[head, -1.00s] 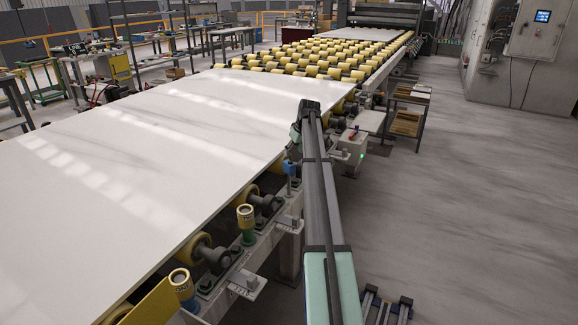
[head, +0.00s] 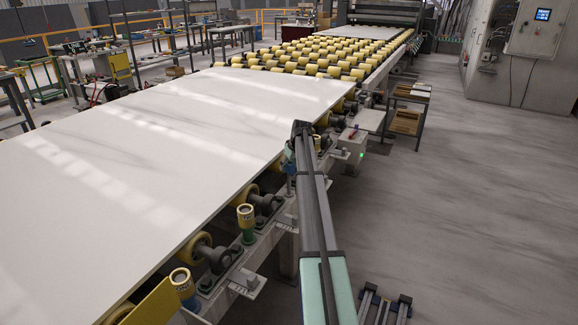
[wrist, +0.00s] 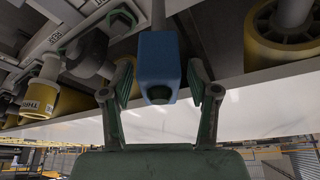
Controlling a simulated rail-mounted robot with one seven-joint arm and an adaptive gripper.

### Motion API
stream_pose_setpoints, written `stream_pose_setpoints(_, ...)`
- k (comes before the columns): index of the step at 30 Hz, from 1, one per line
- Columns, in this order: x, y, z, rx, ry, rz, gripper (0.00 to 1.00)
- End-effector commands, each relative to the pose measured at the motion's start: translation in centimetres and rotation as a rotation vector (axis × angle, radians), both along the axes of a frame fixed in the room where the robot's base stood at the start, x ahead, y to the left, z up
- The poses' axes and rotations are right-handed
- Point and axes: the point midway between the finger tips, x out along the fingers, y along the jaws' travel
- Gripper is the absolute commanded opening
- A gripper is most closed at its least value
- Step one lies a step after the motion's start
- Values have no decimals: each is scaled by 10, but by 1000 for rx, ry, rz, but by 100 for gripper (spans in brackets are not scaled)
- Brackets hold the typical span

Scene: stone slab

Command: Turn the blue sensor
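The blue sensor (wrist: 158,62) is a small block with a dark round opening, on a grey post. It is between the two fingers of my gripper (wrist: 161,80) in the wrist view, with a visible gap on each side. My gripper is open and holds nothing. In the head view the blue sensor (head: 289,168) shows at the slab's right edge, partly covered by my arm. My gripper is mostly hidden behind my arm there.
A large white slab (head: 150,140) lies on yellow rollers beside the sensor.

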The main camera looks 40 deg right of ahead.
Motion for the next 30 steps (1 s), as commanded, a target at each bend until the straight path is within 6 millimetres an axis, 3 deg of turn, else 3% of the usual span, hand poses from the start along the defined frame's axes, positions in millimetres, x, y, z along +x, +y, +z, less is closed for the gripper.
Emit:
stream_pose_setpoints(1, 0, 0, 0, 0, 0, 0, 43)
stream_pose_setpoints(3, 0, 0, 0, 0, 0, 0, 18)
stream_pose_setpoints(5, 0, 0, 0, 0, 0, 0, 0)
stream_pose_setpoints(13, 0, -1, 0, 1, 1, 36, 0)
stream_pose_setpoints(24, 2, -1, 0, 1, 0, 387, 0)
stream_pose_setpoints(30, 0, 0, 0, 0, 0, 473, 0)
